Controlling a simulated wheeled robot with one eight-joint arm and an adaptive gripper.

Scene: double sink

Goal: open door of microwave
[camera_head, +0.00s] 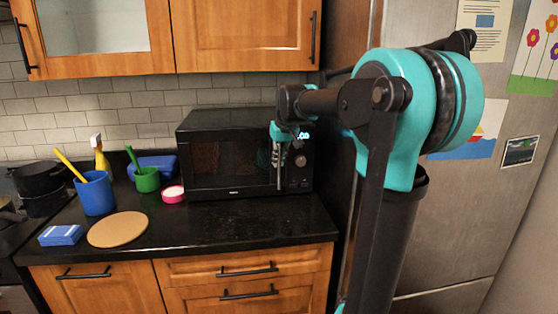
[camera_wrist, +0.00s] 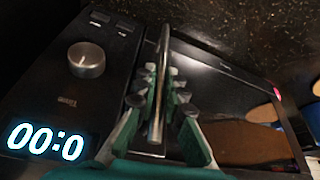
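The black microwave (camera_head: 222,155) stands on the counter against the tiled wall, and its door (camera_head: 222,168) looks shut. The upright metal door handle (camera_head: 279,170) is on the door's right side, beside the control panel (camera_head: 299,160). My gripper (camera_head: 279,147) is at the handle's upper part. In the wrist view, the fingers of my gripper (camera_wrist: 163,90) lie on both sides of the handle (camera_wrist: 161,60) and look closed on it. The knob (camera_wrist: 86,60) and lit clock (camera_wrist: 45,141) are beside them. My arm hides part of the fridge.
A pink round item (camera_head: 173,194), a green cup (camera_head: 147,180), a blue cup (camera_head: 95,193) and a round board (camera_head: 118,230) are left of the microwave. The counter (camera_head: 245,219) in front of it is clear. A fridge (camera_head: 455,220) stands at right.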

